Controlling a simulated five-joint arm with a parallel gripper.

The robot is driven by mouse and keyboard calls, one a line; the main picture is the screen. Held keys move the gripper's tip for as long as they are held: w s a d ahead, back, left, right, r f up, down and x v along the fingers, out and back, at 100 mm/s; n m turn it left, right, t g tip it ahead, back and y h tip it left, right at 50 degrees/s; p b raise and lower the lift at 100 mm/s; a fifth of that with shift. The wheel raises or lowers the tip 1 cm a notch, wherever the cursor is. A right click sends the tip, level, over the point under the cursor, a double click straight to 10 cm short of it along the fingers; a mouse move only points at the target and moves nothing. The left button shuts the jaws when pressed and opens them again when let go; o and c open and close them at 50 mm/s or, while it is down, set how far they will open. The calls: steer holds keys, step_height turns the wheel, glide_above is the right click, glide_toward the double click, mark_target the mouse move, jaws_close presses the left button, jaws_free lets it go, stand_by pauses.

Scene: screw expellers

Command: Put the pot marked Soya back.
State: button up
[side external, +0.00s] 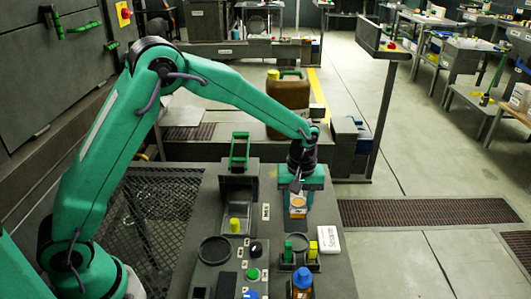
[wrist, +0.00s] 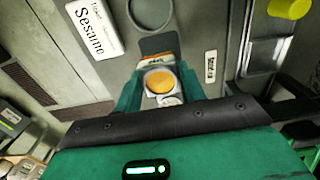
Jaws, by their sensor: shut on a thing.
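A small pot with a round orange-yellow top (side external: 297,202) is held between the fingers of my gripper (side external: 298,192). In the wrist view the pot (wrist: 160,81) sits between the two green fingers of my gripper (wrist: 160,90), which are shut on it. Its marking is too small to read, so I cannot tell whether it says Soya. The pot is over the dark worktop; I cannot tell whether it touches it. A round, empty-looking ring (side external: 299,243) lies in front of it, and also shows in the wrist view (wrist: 150,12).
A white card reading Sesame (wrist: 92,25) lies beside the ring. A green post (side external: 288,251) and a yellow post (side external: 312,250) flank the ring. A blue-capped bottle (side external: 302,282) stands at the front. A control panel with buttons (side external: 226,275) is to the left.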

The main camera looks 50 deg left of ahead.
mark_target(297, 211)
steer(key=shift+f, duration=1.75)
steer(key=shift+f, duration=0.15)
steer(key=o, duration=1.1)
steer(key=shift+o, duration=0.2)
step_height(297, 211, up, 12)
steer(key=shift+r, duration=0.2)
